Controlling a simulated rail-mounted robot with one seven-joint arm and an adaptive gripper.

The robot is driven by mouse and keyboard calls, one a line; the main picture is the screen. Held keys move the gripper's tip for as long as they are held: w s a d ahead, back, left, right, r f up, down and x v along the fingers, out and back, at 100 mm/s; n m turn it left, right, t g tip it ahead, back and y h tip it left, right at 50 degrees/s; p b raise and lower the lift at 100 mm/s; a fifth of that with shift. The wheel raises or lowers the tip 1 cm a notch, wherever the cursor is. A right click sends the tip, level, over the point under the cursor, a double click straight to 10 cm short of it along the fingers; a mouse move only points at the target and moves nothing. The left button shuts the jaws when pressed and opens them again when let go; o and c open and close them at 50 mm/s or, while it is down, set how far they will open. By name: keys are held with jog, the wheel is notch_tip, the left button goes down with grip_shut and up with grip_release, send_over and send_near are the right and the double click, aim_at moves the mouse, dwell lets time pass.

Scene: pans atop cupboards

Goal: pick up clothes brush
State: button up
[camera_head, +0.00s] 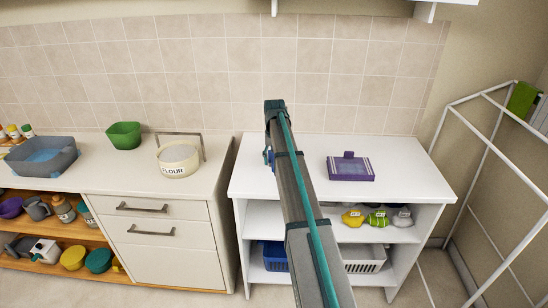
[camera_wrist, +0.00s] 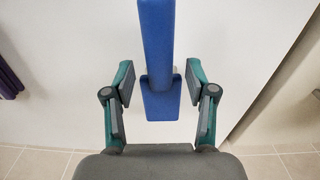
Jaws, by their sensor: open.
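A blue object, which looks like the clothes brush (camera_wrist: 158,45), shows in the wrist view as a long handle with a wider block at its near end. It lies between the two spread fingers of my gripper (camera_wrist: 159,82), with a gap on each side. My gripper is open and does not visibly touch it. In the head view my arm hides most of the brush; only a small blue part (camera_head: 268,157) shows at the arm's left side, above the white cabinet top (camera_head: 255,182).
A purple boxy item (camera_head: 350,168) lies to the right on the same top. On the left counter stand a flour tin (camera_head: 179,160), a green bowl (camera_head: 124,135) and a grey basin (camera_head: 40,156). A white rack (camera_head: 490,150) stands at the right. The cabinet top's front right is clear.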

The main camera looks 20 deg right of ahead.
jog(key=shift+f, duration=0.65)
grip_shut()
jog(key=shift+r, duration=0.15)
jog(key=shift+r, duration=0.6)
jog(key=s+r+b, duration=0.4)
jog(key=s+r, duration=0.7)
jog(key=s, duration=0.3)
jog(key=shift+a+r+b, duration=0.2)
jog(key=shift+r+b, duration=0.05)
jog(key=shift+b, duration=0.1)
